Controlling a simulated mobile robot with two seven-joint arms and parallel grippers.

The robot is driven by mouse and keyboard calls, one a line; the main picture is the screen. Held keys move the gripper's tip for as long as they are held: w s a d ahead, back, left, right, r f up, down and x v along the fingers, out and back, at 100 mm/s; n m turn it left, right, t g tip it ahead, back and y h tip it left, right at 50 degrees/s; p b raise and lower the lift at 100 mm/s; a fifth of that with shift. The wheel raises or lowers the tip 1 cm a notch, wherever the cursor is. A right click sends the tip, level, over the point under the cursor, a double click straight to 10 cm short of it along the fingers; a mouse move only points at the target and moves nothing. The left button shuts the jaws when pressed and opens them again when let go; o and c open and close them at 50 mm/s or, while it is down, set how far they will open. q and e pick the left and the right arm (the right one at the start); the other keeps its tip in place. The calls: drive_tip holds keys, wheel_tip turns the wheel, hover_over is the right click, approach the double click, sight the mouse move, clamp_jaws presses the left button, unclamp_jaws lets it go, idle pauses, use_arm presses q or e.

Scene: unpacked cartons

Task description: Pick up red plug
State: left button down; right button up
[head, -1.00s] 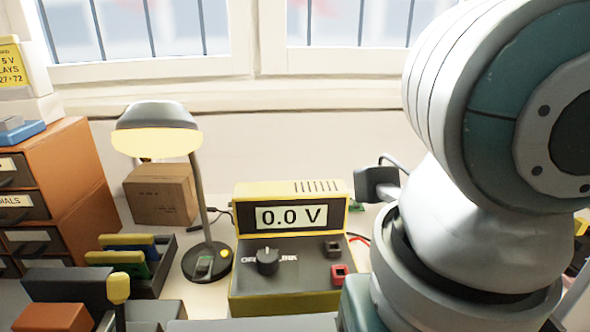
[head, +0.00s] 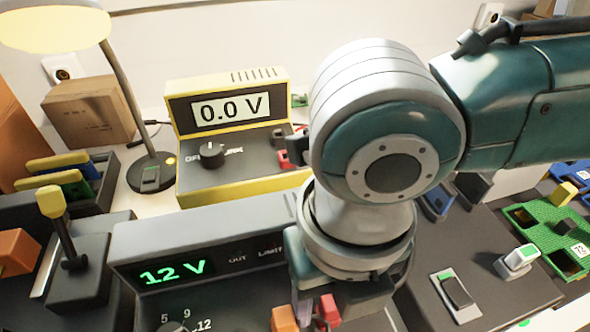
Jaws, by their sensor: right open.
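A red plug (head: 328,309) shows at the bottom of the head view, at the front right of the grey power unit (head: 205,240) that reads 12 V. An orange piece (head: 284,318) stands just left of it. My right gripper (head: 345,304) points down right at the red plug and is open. Its fingers are partly hidden, so I cannot tell whether they touch the plug. My left gripper is out of view.
A yellow meter (head: 230,87) reading 0.0 V stands behind, with a red socket (head: 287,158) partly hidden by my arm. A desk lamp (head: 140,90) and a yellow-topped lever (head: 50,202) are left. A dark panel with switches (head: 456,291) and a green board (head: 550,235) are right.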

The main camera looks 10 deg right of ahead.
clamp_jaws()
idle(1.3)
